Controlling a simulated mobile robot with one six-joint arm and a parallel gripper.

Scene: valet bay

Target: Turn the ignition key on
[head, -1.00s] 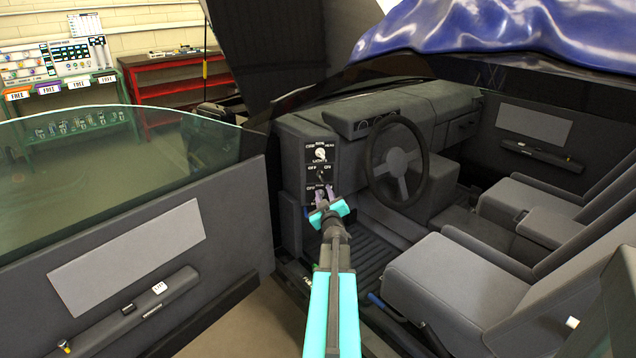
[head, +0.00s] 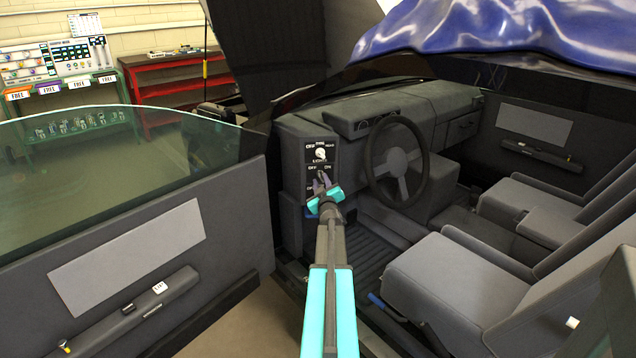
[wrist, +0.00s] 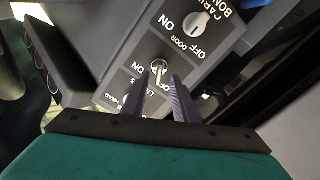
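The dark control panel (head: 310,158) left of the steering wheel carries controls one above another. The top one is a white knob (head: 320,154) with a LIGHTS label. Below it, between OFF and ON marks, is a small metal lever-like control (wrist: 158,68); I cannot tell for sure whether it is the ignition key. In the wrist view the panel appears upside down, with another pale knob (wrist: 197,22) higher up. My gripper (head: 321,184) is open at the panel. Its fingertips (wrist: 164,76) are apart, close to the metal control; contact is unclear.
The steering wheel (head: 397,162) is just right of the panel. The open car door (head: 130,260) is at the left, and a grey seat (head: 455,290) is at the right. A red shelf (head: 165,90) and a green bench stand behind.

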